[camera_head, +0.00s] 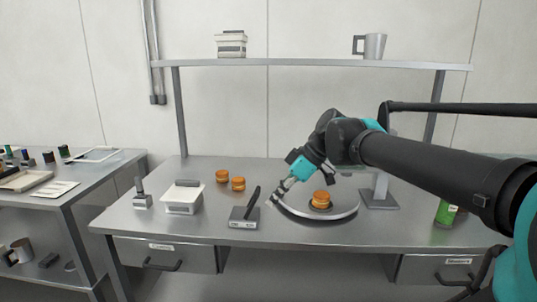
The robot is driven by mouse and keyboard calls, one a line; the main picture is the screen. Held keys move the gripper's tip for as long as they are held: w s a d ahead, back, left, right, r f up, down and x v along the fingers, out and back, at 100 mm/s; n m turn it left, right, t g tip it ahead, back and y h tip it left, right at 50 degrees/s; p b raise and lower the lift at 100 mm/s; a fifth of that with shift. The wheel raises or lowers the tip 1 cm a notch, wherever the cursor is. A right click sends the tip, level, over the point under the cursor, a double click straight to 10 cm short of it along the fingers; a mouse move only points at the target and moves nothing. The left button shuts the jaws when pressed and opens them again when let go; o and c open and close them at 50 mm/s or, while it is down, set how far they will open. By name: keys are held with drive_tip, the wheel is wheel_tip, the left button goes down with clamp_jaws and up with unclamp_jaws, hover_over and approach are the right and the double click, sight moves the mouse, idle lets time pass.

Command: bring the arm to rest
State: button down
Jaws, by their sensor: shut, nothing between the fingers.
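My arm reaches in from the right over the metal bench. My gripper (276,199) is shut and empty, pointing down and left at the left edge of a round grey plate-like thing (340,213). A round orange-brown filled round (321,199) sits on a dark spot of that round thing, to the right of my gripper. Two similar rounds (222,176) and (238,184) lie on the bench to the left. Whether the fingertips touch the round thing cannot be told.
A dark-handled tool on a block (243,217), a white-lidded container (184,197) and a small upright tool (142,201) stand at the left. A grey stand (379,198) and a green can (445,213) are at the right. A shelf (300,63) spans above.

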drive_tip(key=s+d+f+m+t+h, duration=0.1)
drive_tip(key=s+d+f+m+h, duration=0.2)
drive_tip(key=d+f+m, duration=0.4)
drive_tip(key=s+d+f+m+t+h, duration=0.2)
drive_tip(key=d+f+m, duration=0.5)
drive_tip(key=f, duration=1.1)
drive_tip(key=s+d+h, duration=0.1)
drive_tip(key=d+h, duration=0.1)
drive_tip(key=d, duration=0.1)
drive_tip(key=shift+s+d+f+m, duration=0.15)
drive_tip(key=shift+d+f+m, duration=0.05)
drive_tip(key=shift+f+m, duration=0.2)
